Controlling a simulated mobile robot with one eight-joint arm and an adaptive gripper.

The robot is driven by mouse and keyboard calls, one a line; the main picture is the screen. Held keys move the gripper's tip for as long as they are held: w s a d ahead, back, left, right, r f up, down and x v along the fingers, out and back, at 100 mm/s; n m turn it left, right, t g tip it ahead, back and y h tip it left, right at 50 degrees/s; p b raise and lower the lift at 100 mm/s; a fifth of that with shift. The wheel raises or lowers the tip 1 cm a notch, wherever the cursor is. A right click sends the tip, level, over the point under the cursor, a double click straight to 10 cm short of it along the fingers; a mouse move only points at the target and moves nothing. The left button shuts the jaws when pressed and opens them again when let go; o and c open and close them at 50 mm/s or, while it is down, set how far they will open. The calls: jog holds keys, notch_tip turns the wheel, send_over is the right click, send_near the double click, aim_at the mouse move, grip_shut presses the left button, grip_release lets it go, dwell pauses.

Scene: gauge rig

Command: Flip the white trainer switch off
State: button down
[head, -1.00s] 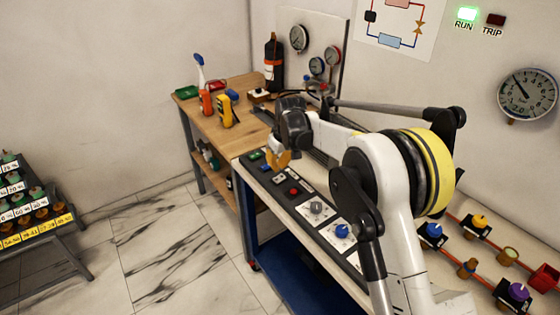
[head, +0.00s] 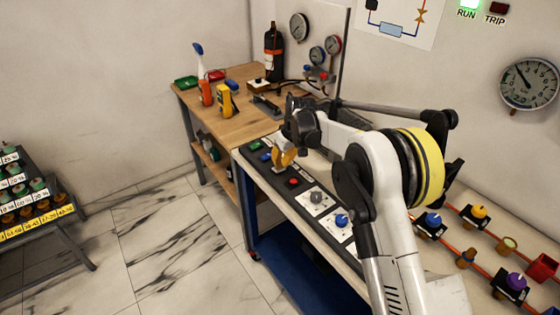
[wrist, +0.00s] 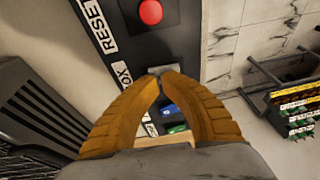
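The dark trainer panel (head: 267,170) runs along the front of the bench, and it also fills the upper middle of the wrist view (wrist: 187,30). My gripper (head: 283,166) is over its far half, pointing down. In the wrist view its orange fingertips (wrist: 165,72) come together with no clear gap. A pale grey-white piece, likely the switch plate (wrist: 157,70), shows just at and beyond the tips, beside a label ending in "OX". The fingers hide most of it, so its lever position and any contact cannot be told.
A red button (head: 293,182), a grey knob (head: 316,197) and a blue knob (head: 341,220) sit nearer on the panel. Green and blue buttons (head: 254,146) lie at its far end. A wooden bench (head: 240,101) with tools stands behind.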

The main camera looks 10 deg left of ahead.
jog(key=shift+s+a, duration=0.6)
jog(key=shift+s, duration=0.05)
jog(key=shift+r, duration=0.15)
jog(key=w+p+v, duration=0.2)
jog(key=p+v, duration=0.3)
jog(key=v, duration=0.8)
jog(key=shift+s+r, duration=0.3)
jog(key=shift+r, duration=0.1)
jog(key=shift+s+f, duration=0.1)
